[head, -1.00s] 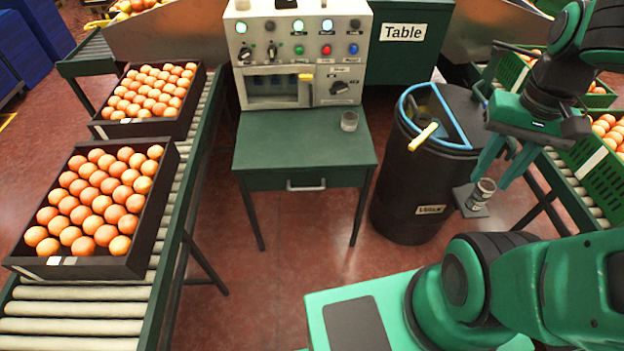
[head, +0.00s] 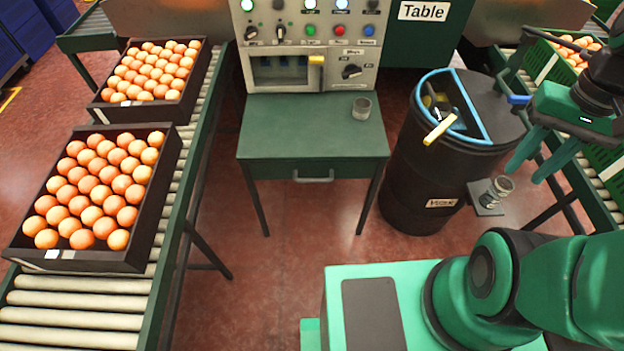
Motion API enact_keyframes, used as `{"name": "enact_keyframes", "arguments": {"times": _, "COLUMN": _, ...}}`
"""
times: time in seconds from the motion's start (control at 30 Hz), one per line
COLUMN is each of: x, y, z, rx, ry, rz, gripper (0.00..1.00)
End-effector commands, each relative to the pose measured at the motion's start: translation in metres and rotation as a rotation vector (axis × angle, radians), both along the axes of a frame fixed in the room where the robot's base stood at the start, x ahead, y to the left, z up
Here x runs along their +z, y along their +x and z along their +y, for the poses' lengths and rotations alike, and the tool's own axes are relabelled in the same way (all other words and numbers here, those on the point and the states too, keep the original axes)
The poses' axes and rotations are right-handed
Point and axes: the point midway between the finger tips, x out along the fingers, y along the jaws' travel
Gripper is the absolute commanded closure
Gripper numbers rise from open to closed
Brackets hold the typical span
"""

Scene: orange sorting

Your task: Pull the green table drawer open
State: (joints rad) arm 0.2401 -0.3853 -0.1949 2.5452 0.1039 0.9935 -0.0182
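The green table (head: 300,123) stands in the middle of the head view, below a control panel. Its drawer (head: 270,171) is shut, with a metal handle (head: 314,178) at the middle of the front. My gripper (head: 525,180) is at the right of the view, well away from the drawer, beyond the black bin. Its fingers point down and are spread apart, with nothing between them that I can see.
A black waste bin (head: 415,185) with a blue rim stands between the table and my gripper. A small grey shelf with a jar (head: 494,190) sits by it. A roller conveyor (head: 75,312) with crates of oranges runs at left. The floor before the table is clear.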

Motion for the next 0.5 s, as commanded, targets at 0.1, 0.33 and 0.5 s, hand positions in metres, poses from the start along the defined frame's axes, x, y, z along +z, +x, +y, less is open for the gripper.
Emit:
{"name": "enact_keyframes", "arguments": {"times": 0.1, "x": -0.021, "y": 0.027, "z": 0.004, "rx": 0.050, "ry": 0.029, "rz": 0.025, "gripper": 0.69}}
{"name": "enact_keyframes", "arguments": {"times": 0.33, "x": -0.069, "y": 0.077, "z": 0.021, "rx": 0.142, "ry": 0.118, "rz": 0.045, "gripper": 0.69}}
{"name": "enact_keyframes", "arguments": {"times": 0.5, "x": -0.111, "y": 0.107, "z": 0.039, "rx": 0.191, "ry": 0.211, "rz": 0.049, "gripper": 0.69}}
